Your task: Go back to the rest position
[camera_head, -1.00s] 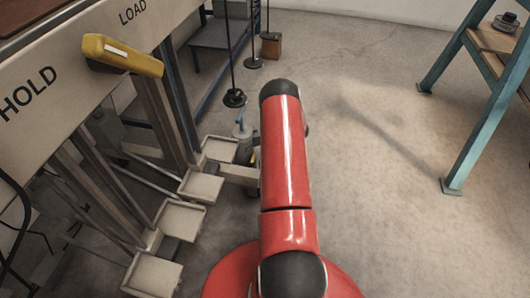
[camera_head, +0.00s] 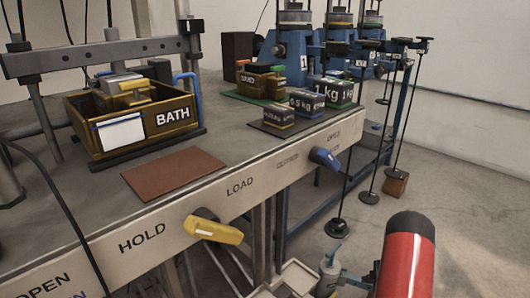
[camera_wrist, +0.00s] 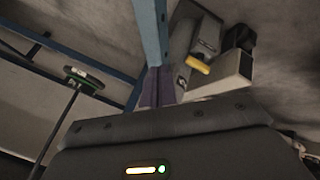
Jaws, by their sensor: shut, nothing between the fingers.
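My gripper (camera_wrist: 158,86) shows in the wrist view as two dark purplish fingers pressed together, with nothing between them. Below them is the dark housing of my wrist, with a small lit indicator. In the head view only a red link of my arm shows at the lower right; the gripper itself is out of that picture. The yellow lever (camera_head: 214,230) on the bench's front panel points to the right, between the HOLD and LOAD labels. It is apart from my arm. A yellow handle (camera_wrist: 198,64) also shows beyond the fingers in the wrist view.
A blue lever (camera_head: 325,158) sits farther along the panel. Rods with discs (camera_head: 339,228) hang near my arm.

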